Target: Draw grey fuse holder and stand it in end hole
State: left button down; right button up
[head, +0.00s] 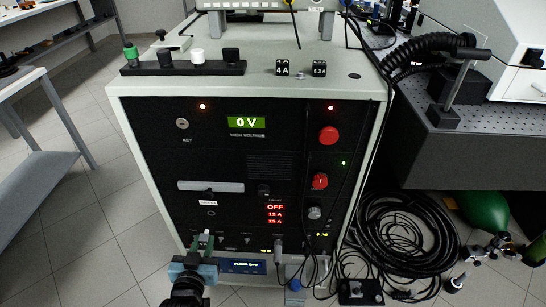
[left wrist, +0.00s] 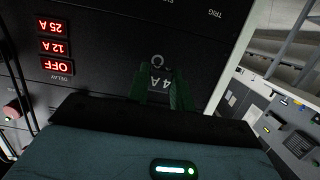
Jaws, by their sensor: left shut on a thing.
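My left gripper (head: 206,242) is shut in front of the lower left of the black cabinet panel, its green fingers upright. A small pale grey piece, apparently the fuse holder (head: 203,241), shows between the fingertips; most of it is hidden. In the left wrist view the fingers (left wrist: 160,92) stand before a "4 A" label (left wrist: 158,82) and a small ring on the panel. The ring (head: 210,212) also shows above the gripper in the head view. The black rack (head: 180,69) lies on the cabinet top with green, white and black pieces standing in it. My right gripper is out of view.
The panel has a red button (head: 328,135), a red knob (head: 320,181) and a slim grey handle (head: 210,186). Two black blocks (head: 282,68) stand right of the rack. Coiled black cables (head: 400,235) lie on the floor at right.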

pick_arm(q)
jog(key=s+p, duration=0.5)
jog(key=s, duration=0.7)
jog(key=shift+a, duration=0.2)
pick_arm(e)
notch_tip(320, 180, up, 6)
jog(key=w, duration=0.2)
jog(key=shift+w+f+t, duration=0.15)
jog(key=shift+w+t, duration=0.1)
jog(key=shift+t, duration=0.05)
